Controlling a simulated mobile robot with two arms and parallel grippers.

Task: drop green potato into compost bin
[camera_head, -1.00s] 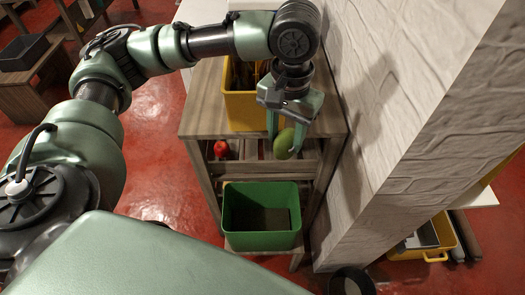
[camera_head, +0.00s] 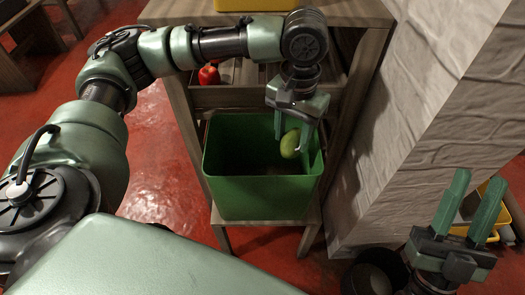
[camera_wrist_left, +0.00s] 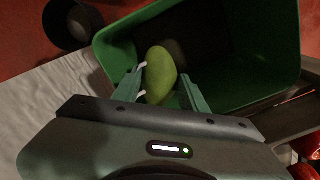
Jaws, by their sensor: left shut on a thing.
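The green potato (camera_head: 290,144) is held between the fingers of my left gripper (camera_head: 294,128), which is shut on it. The potato also shows in the left wrist view (camera_wrist_left: 159,75), between the fingertips. The compost bin (camera_head: 262,196) is a green open-topped bin on the low shelf of a wooden stand. In the head view the potato appears over the right part of the bin's opening.
A red vegetable (camera_head: 209,74) lies in a wooden shelf compartment above the bin. A white textured wall (camera_head: 440,90) stands close on the right. A dark round container (camera_head: 372,275) is on the floor, and a yellow bin (camera_head: 497,210) is at far right.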

